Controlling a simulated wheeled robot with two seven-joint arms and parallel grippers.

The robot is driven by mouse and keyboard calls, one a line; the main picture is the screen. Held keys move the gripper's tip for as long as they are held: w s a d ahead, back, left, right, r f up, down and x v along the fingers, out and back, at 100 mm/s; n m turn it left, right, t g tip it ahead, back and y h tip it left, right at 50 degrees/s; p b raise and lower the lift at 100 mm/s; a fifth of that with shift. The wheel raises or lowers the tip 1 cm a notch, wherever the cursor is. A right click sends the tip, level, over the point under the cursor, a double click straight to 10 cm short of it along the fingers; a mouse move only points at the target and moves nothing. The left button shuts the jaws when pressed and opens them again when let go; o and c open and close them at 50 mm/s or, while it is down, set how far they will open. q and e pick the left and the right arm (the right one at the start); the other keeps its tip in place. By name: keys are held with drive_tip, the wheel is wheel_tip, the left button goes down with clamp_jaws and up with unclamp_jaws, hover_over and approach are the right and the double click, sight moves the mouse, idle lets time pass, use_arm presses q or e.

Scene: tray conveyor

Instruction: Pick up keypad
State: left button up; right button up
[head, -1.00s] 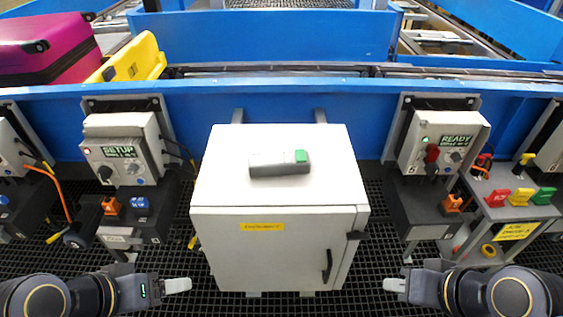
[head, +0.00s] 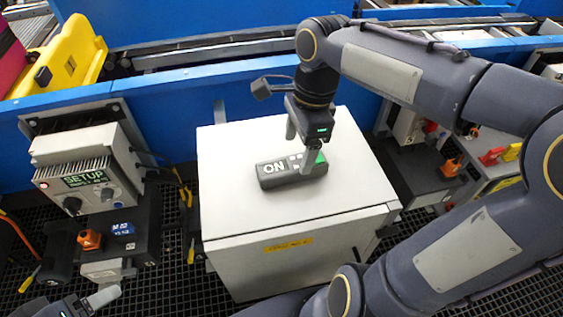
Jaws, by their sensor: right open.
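The keypad (head: 276,180) is a dark grey block with a bright "ON" display and a green end. It lies on top of the white cabinet (head: 235,212). My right gripper (head: 302,152) points down over the keypad's right half, its fingers open and close to the keypad. Part of the keypad's buttons and green end is hidden behind a finger. My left gripper (head: 92,302) is at the bottom left edge, low and far from the keypad; only part of it shows.
A setup control box (head: 88,180) with a red light stands left of the cabinet. A blue conveyor rail (head: 165,90) runs behind it. A yellow case (head: 70,58) sits on the conveyor at upper left. My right arm covers much of the right side.

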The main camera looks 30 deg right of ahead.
sight(292, 163)
drive_tip(key=f, duration=0.4)
drive_tip(key=a+f, duration=0.1)
drive_tip(key=f, duration=0.1)
drive_tip(key=shift+w, duration=0.35)
drive_tip(key=c, duration=1.1)
drive_tip(key=shift+c, duration=0.5)
drive_tip(key=shift+r, duration=0.2)
